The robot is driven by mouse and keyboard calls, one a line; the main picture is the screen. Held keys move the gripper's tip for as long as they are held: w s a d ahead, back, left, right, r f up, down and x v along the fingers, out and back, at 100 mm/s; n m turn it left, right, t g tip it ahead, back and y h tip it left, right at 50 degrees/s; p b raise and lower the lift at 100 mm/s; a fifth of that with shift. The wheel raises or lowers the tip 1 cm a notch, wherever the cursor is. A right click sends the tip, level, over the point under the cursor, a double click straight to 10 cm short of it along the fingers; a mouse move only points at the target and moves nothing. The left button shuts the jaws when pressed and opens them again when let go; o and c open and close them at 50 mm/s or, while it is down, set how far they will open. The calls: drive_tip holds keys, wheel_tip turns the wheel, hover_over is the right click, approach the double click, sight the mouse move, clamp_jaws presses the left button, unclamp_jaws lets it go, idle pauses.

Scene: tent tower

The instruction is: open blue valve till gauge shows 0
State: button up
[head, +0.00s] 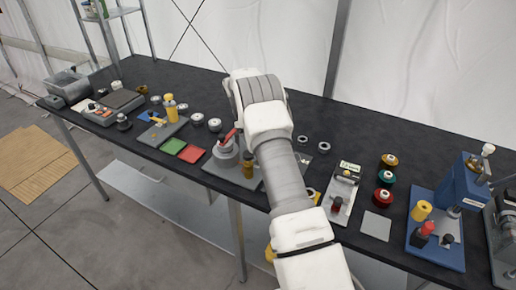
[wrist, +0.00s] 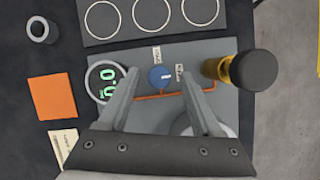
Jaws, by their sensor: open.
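In the wrist view, the round blue valve (wrist: 160,77) sits on a grey plate (wrist: 212,108), with an orange-red line running beside it. The round gauge (wrist: 103,82) is left of the valve; its green digits stand sideways and appear to read 0.0. The left finger covers part of the gauge's edge. My gripper (wrist: 160,74) is open, its two fingers on either side of the valve with visible gaps. Whether the fingertips are at the valve's height cannot be told. In the head view, my arm hides the gripper, valve and gauge.
A brass cylinder with a black cap (wrist: 255,70) stands close right of the right finger. A dark plate with several white rings (wrist: 150,14) lies beyond the valve. An orange pad (wrist: 52,97) lies left. The black table (head: 330,115) holds many other items.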

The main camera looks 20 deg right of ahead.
drive_tip(key=p+v, duration=1.1)
drive_tip(key=v, duration=0.6)
drive_tip(key=shift+r+p, duration=0.25)
drive_tip(key=shift+p, duration=0.15)
drive_tip(key=shift+s+p, duration=0.1)
drive_tip(key=shift+p, duration=0.3)
drive_tip(key=shift+p, duration=0.45)
